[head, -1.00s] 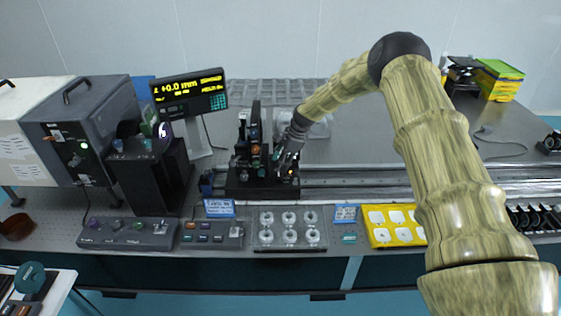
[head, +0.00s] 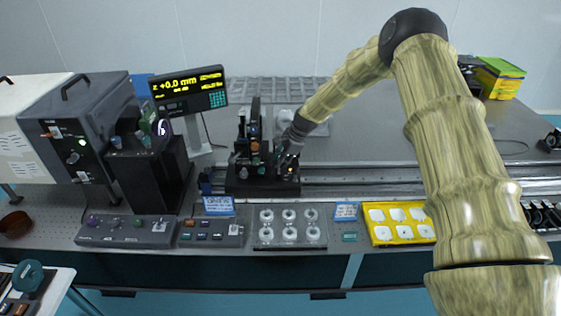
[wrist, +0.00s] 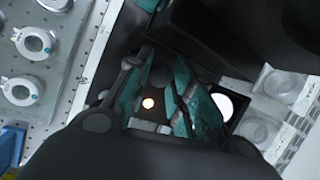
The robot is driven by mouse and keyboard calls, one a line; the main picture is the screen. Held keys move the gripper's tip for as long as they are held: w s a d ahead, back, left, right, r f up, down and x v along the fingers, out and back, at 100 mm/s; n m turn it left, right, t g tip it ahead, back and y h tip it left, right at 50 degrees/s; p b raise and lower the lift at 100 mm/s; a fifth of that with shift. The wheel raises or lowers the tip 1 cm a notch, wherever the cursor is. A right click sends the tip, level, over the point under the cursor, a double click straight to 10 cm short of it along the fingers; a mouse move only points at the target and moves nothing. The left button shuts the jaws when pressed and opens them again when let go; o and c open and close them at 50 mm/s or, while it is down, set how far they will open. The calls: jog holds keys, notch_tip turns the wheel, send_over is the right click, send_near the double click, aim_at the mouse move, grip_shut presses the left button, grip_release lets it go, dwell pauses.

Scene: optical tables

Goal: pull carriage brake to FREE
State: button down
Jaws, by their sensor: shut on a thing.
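The black carriage (head: 243,186) sits at the left end of the long rail, with dark upright mounts on it. My gripper (head: 283,162) reaches down to the carriage's right side. In the wrist view, my gripper (wrist: 158,98) has teal finger pads close together around a dark rounded part (wrist: 162,76), which seems to be the brake lever's knob. The fingers hide most of it, and I cannot read any brake marking.
The rail (head: 360,180) runs right from the carriage. In front stand a tray of round white rings (head: 290,236), a yellow tray (head: 402,238) and control boxes (head: 127,231). A display (head: 188,92) and a grey housing (head: 75,135) stand left.

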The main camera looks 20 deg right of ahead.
aim_at(281, 186)
jog(key=s+t+b, duration=0.1)
jog(key=b, duration=0.1)
jog(key=s+t+b, duration=0.1)
jog(key=t+b, duration=0.1)
jog(key=s+n+t+h+b, duration=0.1)
jog(key=b, duration=0.1)
jog(key=shift+a+f, duration=0.3)
jog(key=shift+a, duration=0.1)
jog(key=t+b, duration=0.1)
jog(key=b, duration=0.1)
jog(key=s+t+b, duration=0.1)
jog(key=b, duration=0.2)
jog(key=t+b, duration=0.1)
jog(key=b, duration=0.1)
jog(key=shift+s+a+f+n+h, duration=0.25)
jog(key=shift+s+f+n+h, duration=0.05)
jog(key=shift+s+f, duration=0.1)
jog(key=t+b, duration=0.1)
jog(key=b, duration=0.1)
jog(key=t+b, duration=0.1)
jog(key=b, duration=0.1)
jog(key=shift+s+a+f+n, duration=0.1)
jog(key=shift+s+n, duration=0.2)
jog(key=shift+s, duration=0.1)
jog(key=shift+s+a+b, duration=0.1)
jog(key=shift+s+b, duration=0.05)
jog(key=shift+b, duration=0.55)
jog(key=c, duration=1.2)
grip_release()
jog(key=shift+c, duration=0.2)
